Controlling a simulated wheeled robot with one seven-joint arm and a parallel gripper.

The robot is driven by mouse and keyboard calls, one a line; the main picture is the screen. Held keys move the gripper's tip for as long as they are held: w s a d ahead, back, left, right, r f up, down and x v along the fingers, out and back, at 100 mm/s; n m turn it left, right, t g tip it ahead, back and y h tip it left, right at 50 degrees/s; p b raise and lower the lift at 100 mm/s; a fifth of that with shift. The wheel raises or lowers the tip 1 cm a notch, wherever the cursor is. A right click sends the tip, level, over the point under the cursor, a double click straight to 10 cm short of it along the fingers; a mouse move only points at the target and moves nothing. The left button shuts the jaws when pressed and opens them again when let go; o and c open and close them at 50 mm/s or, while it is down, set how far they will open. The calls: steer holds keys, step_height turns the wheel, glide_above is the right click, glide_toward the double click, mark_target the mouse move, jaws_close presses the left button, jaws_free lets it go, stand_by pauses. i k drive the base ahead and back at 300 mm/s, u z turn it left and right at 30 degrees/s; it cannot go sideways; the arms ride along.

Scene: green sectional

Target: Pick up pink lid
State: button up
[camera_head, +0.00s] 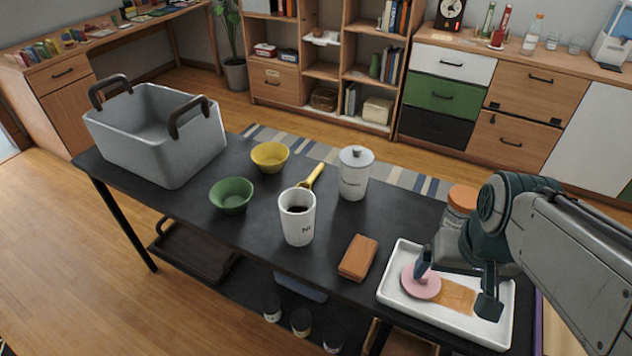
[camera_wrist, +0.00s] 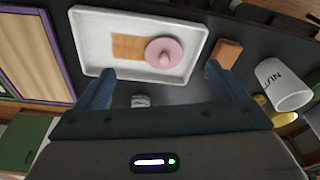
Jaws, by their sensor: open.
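The pink lid (camera_head: 421,283) is a round disc with a small knob on top. It lies in a white tray (camera_head: 400,304) at the right end of the black table, beside a flat tan piece (camera_head: 456,296). In the wrist view the lid (camera_wrist: 164,53) and the tan piece (camera_wrist: 128,46) lie in the tray (camera_wrist: 92,60), ahead of my fingers. My gripper (camera_head: 455,284) is open and empty, over the tray, with one finger close to the lid's knob in the head view. I cannot tell whether that finger touches it.
A brown block (camera_head: 358,257) lies left of the tray. A jar with an orange lid (camera_head: 462,198) stands behind it. A white cup (camera_head: 298,219), canister (camera_head: 354,174), green bowl (camera_head: 231,195), yellow bowl (camera_head: 270,157) and grey basket (camera_head: 160,135) stand farther left.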

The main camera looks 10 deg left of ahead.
mark_target(429, 286)
steer(key=k, duration=0.5)
steer(key=u, duration=2)
steer(key=i, duration=1.55)
steer(key=z, duration=4.25)
